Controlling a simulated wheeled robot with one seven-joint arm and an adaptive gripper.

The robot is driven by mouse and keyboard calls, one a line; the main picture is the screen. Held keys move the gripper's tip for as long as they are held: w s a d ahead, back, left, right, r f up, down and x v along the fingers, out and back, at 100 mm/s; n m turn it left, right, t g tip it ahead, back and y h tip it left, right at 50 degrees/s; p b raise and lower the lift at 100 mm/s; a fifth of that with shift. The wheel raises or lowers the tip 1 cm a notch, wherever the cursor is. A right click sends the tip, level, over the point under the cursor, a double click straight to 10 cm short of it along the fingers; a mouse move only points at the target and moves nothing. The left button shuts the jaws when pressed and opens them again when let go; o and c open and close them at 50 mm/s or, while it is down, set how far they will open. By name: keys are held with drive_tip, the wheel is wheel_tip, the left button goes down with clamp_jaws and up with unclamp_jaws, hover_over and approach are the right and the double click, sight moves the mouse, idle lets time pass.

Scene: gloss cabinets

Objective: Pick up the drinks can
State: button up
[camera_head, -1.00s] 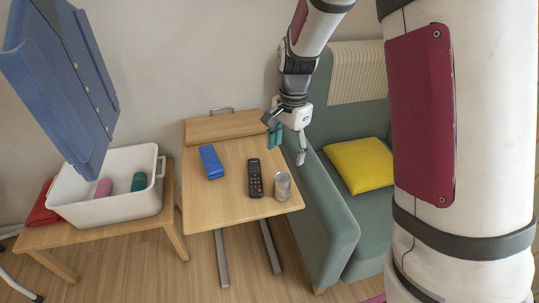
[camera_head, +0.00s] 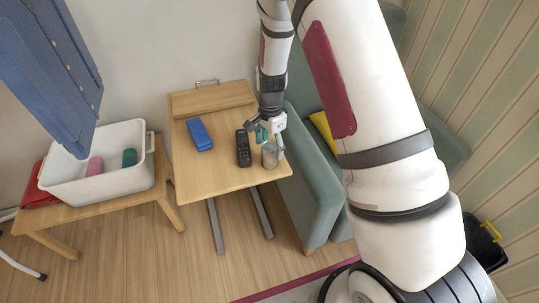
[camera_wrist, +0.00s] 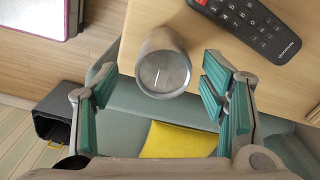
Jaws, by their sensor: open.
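The drinks can (camera_head: 270,156) is a plain silver-grey cylinder standing upright near the front right corner of the small wooden table. In the wrist view the can (camera_wrist: 163,66) shows its round end towards the camera, between my gripper's two teal-padded fingers. My gripper (camera_wrist: 164,104) is open. A gap shows between the can and each finger, the right one being closer. In the head view my gripper (camera_head: 267,136) is right at the can and partly overlaps its top.
A black remote (camera_head: 243,148) lies just left of the can, and a blue case (camera_head: 199,134) lies farther left. The green sofa (camera_head: 312,195) stands close to the table's right edge. A white bin (camera_head: 105,196) sits on a bench at left.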

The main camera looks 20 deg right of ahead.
sight(270, 155)
wheel_tip(270, 155, down, 5)
drive_tip(key=shift+w+a+f, duration=0.1)
idle(0.3)
drive_tip(key=c, duration=0.9)
